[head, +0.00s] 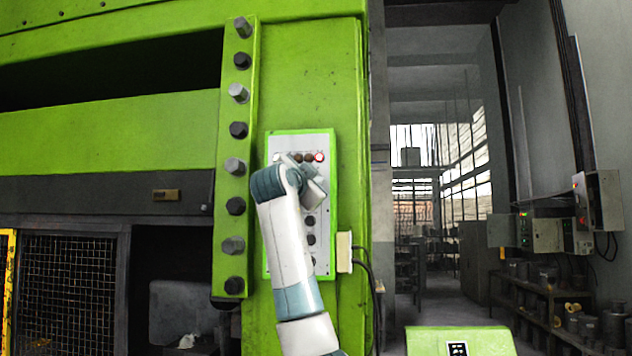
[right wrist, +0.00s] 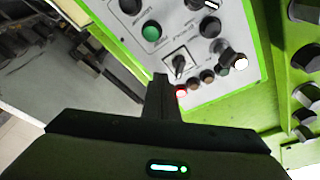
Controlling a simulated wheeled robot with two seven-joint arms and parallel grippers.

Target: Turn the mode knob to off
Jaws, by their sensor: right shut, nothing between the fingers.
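The grey control panel (head: 328,150) is fixed to the green press column, and my right arm covers much of it. In the right wrist view the panel (right wrist: 170,85) shows up close. A dark selector knob (right wrist: 179,65) sits on a square pale plate. I cannot read which knob is the mode knob. Other black knobs (right wrist: 209,27) and a green button (right wrist: 152,31) are beyond it. My right gripper (right wrist: 161,77) is shut and empty, its fingertips close beside the selector plate. Contact is unclear. In the head view the right gripper (head: 315,187) is at the panel, its fingertips hidden. My left gripper is out of view.
A column of large bolts (head: 237,130) runs left of the panel. A pale box (head: 344,252) with cables sits at its lower right. A red-lit button (head: 319,156) is at the panel's top. A green pedestal (head: 458,342) stands at lower right. Floor space lies beyond the press.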

